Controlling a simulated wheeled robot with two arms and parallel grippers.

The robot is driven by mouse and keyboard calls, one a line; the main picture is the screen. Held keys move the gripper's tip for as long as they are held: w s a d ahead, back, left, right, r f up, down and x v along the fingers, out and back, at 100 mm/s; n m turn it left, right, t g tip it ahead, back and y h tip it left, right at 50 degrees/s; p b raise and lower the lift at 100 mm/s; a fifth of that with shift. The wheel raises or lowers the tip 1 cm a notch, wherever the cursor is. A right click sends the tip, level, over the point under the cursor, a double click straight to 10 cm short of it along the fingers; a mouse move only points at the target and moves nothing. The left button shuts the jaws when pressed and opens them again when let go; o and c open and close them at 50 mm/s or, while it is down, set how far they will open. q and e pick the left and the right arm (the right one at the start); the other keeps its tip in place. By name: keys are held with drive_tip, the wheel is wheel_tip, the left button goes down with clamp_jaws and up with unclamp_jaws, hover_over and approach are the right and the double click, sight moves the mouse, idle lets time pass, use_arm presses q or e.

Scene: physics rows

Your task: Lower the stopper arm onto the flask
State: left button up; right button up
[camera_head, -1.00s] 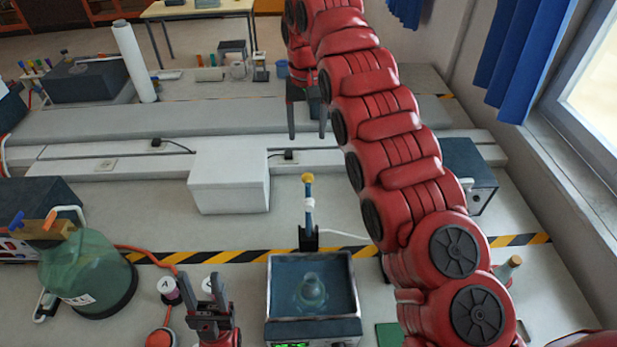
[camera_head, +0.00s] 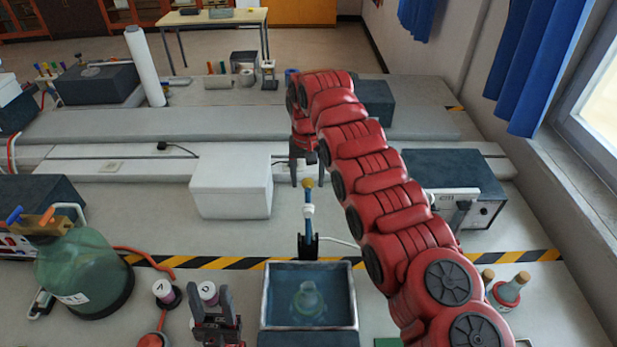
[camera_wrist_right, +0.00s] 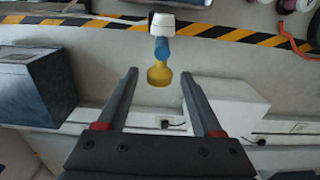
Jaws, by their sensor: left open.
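The stopper arm (camera_head: 308,211) stands upright behind a dark water bath (camera_head: 351,312). It is a blue rod with a white collar and a yellow tip. A rounded glass flask (camera_head: 307,302) sits in the bath, apart from the stopper arm. My right gripper (camera_head: 307,184) is open just at the yellow tip. In the right wrist view, the stopper arm's yellow tip (camera_wrist_right: 159,74) shows between the spread fingertips, not gripped; whether either finger touches it I cannot tell. My left gripper (camera_head: 210,291) is open and empty, left of the bath.
A white box (camera_head: 231,187) stands left of the stopper arm. A large green glass bottle (camera_head: 83,268) is at the left, with small spools (camera_head: 166,292) beside my left gripper. A grey instrument (camera_head: 455,180) and corked bottles (camera_head: 508,290) are at the right.

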drive_tip(key=shift+s, duration=0.1)
clamp_jaws()
idle(1.2)
